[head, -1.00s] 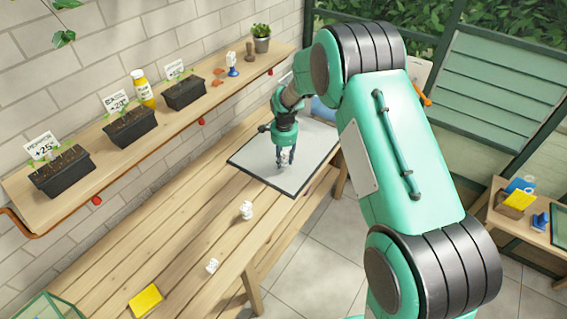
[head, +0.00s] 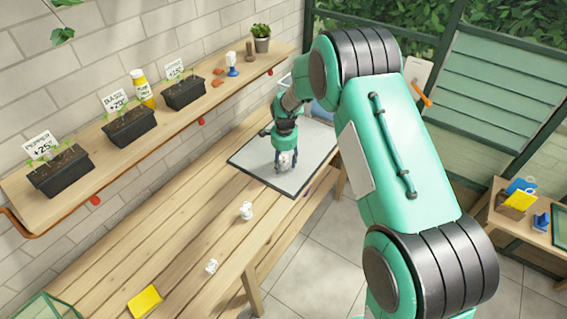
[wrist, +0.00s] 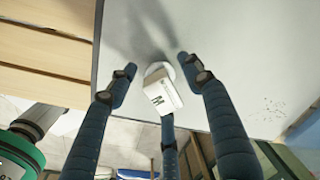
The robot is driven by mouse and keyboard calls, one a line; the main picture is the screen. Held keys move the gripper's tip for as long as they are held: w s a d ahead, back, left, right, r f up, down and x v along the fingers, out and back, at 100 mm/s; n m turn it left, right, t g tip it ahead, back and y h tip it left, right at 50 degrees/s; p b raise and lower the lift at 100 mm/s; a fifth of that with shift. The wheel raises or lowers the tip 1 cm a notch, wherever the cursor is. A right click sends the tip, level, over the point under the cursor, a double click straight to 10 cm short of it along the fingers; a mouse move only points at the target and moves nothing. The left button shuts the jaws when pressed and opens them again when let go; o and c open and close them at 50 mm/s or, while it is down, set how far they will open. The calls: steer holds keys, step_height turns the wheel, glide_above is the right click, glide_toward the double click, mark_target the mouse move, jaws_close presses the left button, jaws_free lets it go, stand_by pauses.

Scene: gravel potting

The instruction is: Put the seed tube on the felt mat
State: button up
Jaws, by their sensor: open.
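The grey felt mat (head: 255,162) with a dark edge lies on the far end of the wooden bench. It also fills the upper part of the wrist view (wrist: 230,50). A small white piece with a label, which looks like the seed tube (wrist: 160,90), is at the mat between my fingers. Its round white end faces the mat, and its label carries a dark letter. My gripper (head: 283,168) is low over the mat. In the wrist view its dark blue fingers (wrist: 157,66) are spread around the piece, with visible gaps at the sides.
Two small white labelled items, one at mid-bench (head: 246,210) and one nearer (head: 212,266), stand on the bench. A wall shelf (head: 150,122) holds several planters. The bench between the mat and the yellow block is mostly clear.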

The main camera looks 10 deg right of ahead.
steer(key=shift+r, duration=0.15)
steer(key=r+p, duration=0.1)
steer(key=r, duration=0.7)
steer(key=s+r+p, duration=0.1)
steer(key=r, duration=0.3)
steer(key=shift+p, duration=0.3)
stand_by(0.3)
steer(key=shift+r, duration=0.25)
steer(key=s+d+r+n+t, duration=0.1)
steer(key=s+d+r+n, duration=0.15)
steer(key=s+r, duration=0.8)
steer(key=s+d+r+n+t, duration=0.1)
steer(key=s+r+n, duration=0.3)
steer(key=s+r, duration=0.65)
steer(key=s+d+r+n+t, duration=0.1)
steer(key=s+r+n, duration=0.3)
steer(key=s, duration=0.8)
steer(key=s+d+r+n+t, duration=0.1)
steer(key=s+r+n, duration=0.3)
steer(key=s, duration=0.8)
steer(key=shift+s+t, duration=0.15)
steer(key=shift+t, duration=0.25)
